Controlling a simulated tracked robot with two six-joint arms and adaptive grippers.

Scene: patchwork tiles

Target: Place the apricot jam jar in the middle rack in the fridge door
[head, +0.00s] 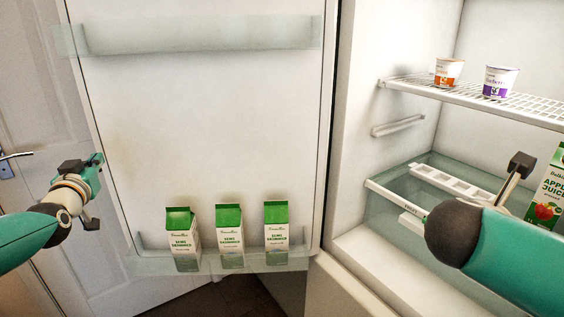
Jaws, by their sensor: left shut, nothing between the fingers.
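No apricot jam jar can be made out in the head view. The open fridge door (200,120) fills the left and middle. It shows a clear rack (200,36) near the top of the picture, empty, and a lower rack (220,262) with milk cartons. I cannot tell whether the upper one is the middle rack. My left gripper (92,178) is shut and empty, left of the door's outer edge. My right arm comes in from the right, in front of the fridge interior. Only part of my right gripper (521,166) shows; its jaws are unclear.
Three green-topped milk cartons (229,238) stand in the lower door rack. Inside the fridge, two yogurt cups (448,72) stand on a wire shelf (480,94). A clear drawer (390,190) and an apple juice carton (548,190) are below. A white room door (30,110) is behind.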

